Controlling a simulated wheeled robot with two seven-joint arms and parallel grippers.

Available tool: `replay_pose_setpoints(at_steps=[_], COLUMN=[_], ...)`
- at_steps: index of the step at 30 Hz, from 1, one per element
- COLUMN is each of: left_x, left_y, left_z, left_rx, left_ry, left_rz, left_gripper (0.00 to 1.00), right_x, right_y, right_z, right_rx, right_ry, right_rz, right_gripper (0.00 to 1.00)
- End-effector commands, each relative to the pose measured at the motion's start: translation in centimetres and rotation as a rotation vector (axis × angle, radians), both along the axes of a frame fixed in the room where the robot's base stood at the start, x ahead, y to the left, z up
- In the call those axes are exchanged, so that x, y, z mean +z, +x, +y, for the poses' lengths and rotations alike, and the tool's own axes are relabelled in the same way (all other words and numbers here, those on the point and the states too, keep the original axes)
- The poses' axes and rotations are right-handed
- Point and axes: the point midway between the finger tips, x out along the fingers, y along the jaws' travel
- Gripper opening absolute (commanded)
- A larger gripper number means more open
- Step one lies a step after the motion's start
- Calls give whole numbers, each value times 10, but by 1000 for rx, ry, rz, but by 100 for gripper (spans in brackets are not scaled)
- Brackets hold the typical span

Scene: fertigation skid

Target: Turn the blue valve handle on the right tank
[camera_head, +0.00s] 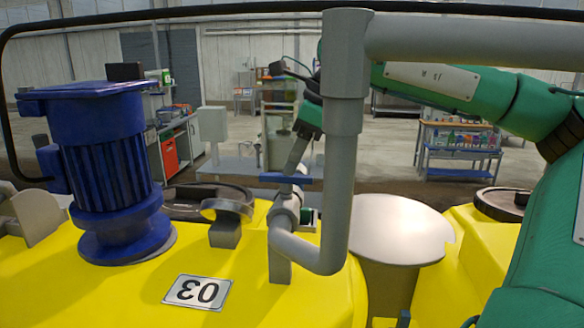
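The blue valve handle (284,178) is a short flat bar on top of a grey valve (285,207), which sits in the pipework above the yellow tank (130,285). My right arm (548,210) comes in from the right and passes behind the thick grey pipe (343,150). My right gripper (295,158) points down, with its grey fingers just above or at the blue handle. I cannot tell whether they touch it. The pipe hides part of the wrist, and the gap between the fingers is not clear. My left gripper is not in view.
A blue motor (105,165) stands on the tank at left. The grey pipe runs upright close to the valve and turns right overhead. A round pale plate (400,228) lies right of the pipe. Shelves and a trolley (460,150) stand far behind.

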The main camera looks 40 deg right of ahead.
Motion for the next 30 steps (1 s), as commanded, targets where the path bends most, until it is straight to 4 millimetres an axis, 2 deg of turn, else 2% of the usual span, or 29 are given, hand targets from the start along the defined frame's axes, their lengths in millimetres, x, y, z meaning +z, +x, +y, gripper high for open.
replay_pose_setpoints(at_steps=[1, 6, 12, 15, 21, 30], left_x=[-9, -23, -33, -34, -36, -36], left_y=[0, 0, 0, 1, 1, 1], left_z=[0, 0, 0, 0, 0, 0], left_rx=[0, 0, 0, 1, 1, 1], left_ry=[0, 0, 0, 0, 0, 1], left_rz=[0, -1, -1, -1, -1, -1], left_gripper=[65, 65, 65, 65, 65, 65], right_x=[7, 44, 83, 96, 107, 108], right_y=[-3, -15, -28, -31, -35, -35], right_z=[-3, -12, -21, -25, -27, -27], right_rx=[-1, -3, -2, -2, 0, 1], right_ry=[-1, -2, 0, -1, 0, 0], right_rz=[-7, -6, -5, -3, -2, -2], right_gripper=[38, 38, 38, 38, 38, 38])
